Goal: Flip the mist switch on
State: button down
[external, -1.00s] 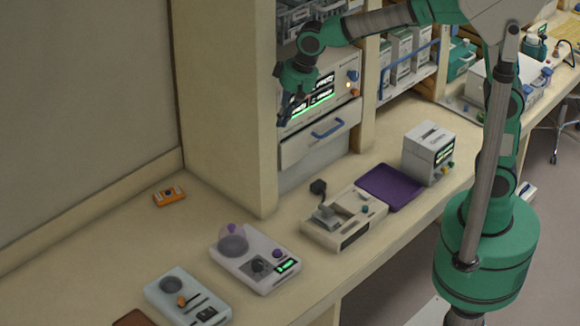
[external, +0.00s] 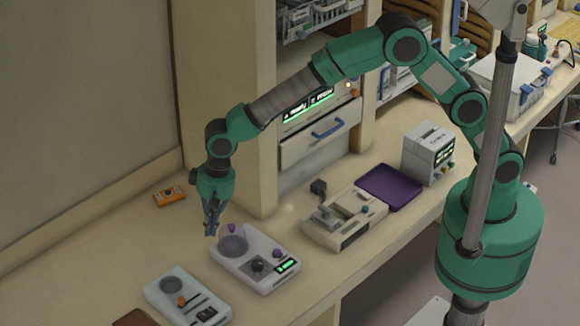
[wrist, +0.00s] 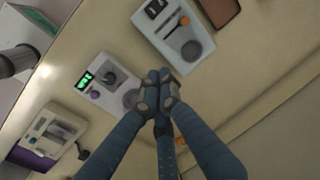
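No readable label marks the mist switch, so I cannot tell which control it is. A white unit (external: 253,257) with a grey round dish, purple knobs, a black knob and a lit green display sits on the counter; it also shows in the wrist view (wrist: 98,93). To its left is a pale blue unit (external: 188,296) with a grey disc, an orange knob and dark slots, also in the wrist view (wrist: 172,36). My gripper (external: 211,232) points down above the white unit's left edge. In the wrist view its fingertips (wrist: 158,78) are together, with nothing visible between them.
A beige unit (external: 345,218) with a black-topped lever, a purple tray (external: 390,187) and a white box with a display (external: 428,155) stand to the right. A small orange device (external: 169,196) lies near the wall. A brown item (wrist: 218,10) lies beyond the pale blue unit.

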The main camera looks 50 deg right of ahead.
jog(key=p, duration=0.1)
send_over(204, 313)
jog(key=d, duration=0.3)
notch_tip(204, 313, down, 6)
jog(key=f, duration=0.1)
jog(key=shift+a+r, duration=0.2)
jog(key=shift+r, duration=0.05)
jog(key=shift+f, duration=0.1)
jog(key=shift+a+f+p, duration=0.35)
jog(key=shift+f, duration=1.9)
jog(key=shift+a+f+p, duration=0.4)
jog(key=shift+f, duration=1.9)
jog(key=shift+a+f+p, duration=0.35)
jog(key=shift+f, duration=1.9)
jog(key=shift+s, duration=0.1)
